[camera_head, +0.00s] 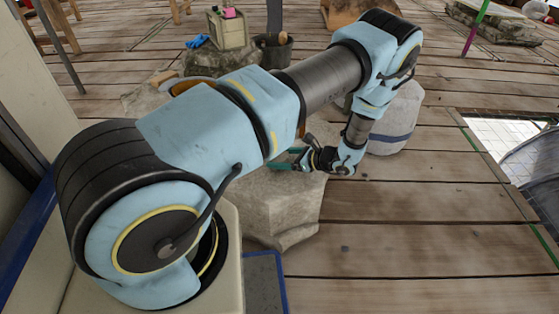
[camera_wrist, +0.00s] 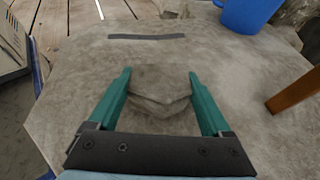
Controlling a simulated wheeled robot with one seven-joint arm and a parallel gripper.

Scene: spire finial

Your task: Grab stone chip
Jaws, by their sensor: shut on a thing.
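The stone chip (camera_wrist: 160,98) is a grey-brown, flat, angular piece. In the wrist view it lies between the two teal fingers of my gripper (camera_wrist: 160,73), low over or on the stone block's top (camera_wrist: 235,75). My gripper is shut on the chip, one finger on each side. The chip's colour is close to the block's, so whether it is clear of the surface cannot be told. In the head view my gripper (camera_head: 286,160) is at the top of the pale stone block (camera_head: 280,205), and my arm hides the chip.
On the block's top in the wrist view are a dark flat strip (camera_wrist: 147,36), a blue container (camera_wrist: 245,12) and a brown wooden piece (camera_wrist: 293,92). Open planks (camera_head: 420,240) lie at the right front.

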